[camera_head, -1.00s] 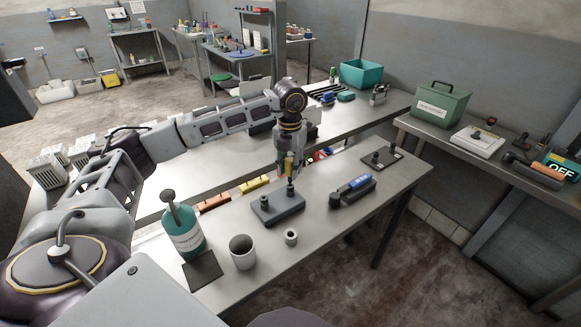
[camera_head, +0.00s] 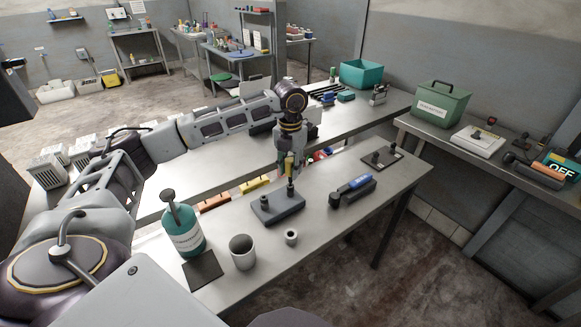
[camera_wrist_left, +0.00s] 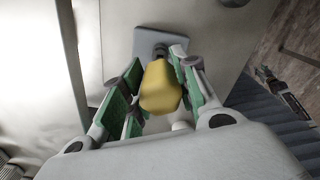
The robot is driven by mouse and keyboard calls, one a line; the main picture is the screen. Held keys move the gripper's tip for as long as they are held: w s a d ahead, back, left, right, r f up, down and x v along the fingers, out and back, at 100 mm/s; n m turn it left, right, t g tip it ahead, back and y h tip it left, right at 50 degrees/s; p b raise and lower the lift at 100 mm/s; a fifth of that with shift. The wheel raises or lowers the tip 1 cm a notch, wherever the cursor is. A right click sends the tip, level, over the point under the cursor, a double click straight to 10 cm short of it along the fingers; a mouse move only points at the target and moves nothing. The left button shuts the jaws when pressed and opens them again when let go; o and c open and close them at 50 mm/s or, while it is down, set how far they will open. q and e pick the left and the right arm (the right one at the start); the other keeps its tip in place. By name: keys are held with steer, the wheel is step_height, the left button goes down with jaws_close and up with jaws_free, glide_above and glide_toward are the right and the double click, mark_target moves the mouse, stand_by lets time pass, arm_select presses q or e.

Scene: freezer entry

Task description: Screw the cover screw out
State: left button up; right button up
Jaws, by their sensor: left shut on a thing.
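A dark grey block (camera_head: 270,211) with two upright posts stands on the metal table. My left gripper (camera_head: 289,172) points down over its right post (camera_head: 290,189). In the left wrist view the gripper's green-padded fingers (camera_wrist_left: 157,92) are shut on a yellow handle (camera_wrist_left: 161,90). Beyond the handle a dark round part (camera_wrist_left: 160,50) shows against the grey block (camera_wrist_left: 146,39). The handle covers its lower end, so I cannot tell whether it sits on the cover screw.
A grey cup (camera_head: 242,254), a small ring (camera_head: 291,237), a green bottle (camera_head: 184,232) and a dark pad (camera_head: 203,272) stand in front. A plate with small knobs (camera_head: 382,158) lies farther right. Bare tabletop surrounds the block.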

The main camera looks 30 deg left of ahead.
arm_select(q)
steer(key=shift+f, duration=0.25)
arm_select(e)
steer(key=shift+a+f, duration=0.25)
steer(key=shift+a, duration=0.5)
arm_select(q)
steer(key=shift+f, duration=0.1)
arm_select(e)
steer(key=shift+d, duration=0.1)
arm_select(q)
steer(key=shift+f+b, duration=0.25)
steer(key=shift+b, duration=0.05)
arm_select(e)
steer(key=shift+d+f, duration=0.15)
steer(key=shift+d, duration=0.7)
arm_select(q)
steer(key=shift+f, duration=0.1)
arm_select(e)
steer(key=shift+a, duration=0.15)
arm_select(q)
steer(key=shift+f, duration=0.15)
arm_select(e)
steer(key=shift+a+f, duration=0.15)
steer(key=shift+a, duration=0.65)
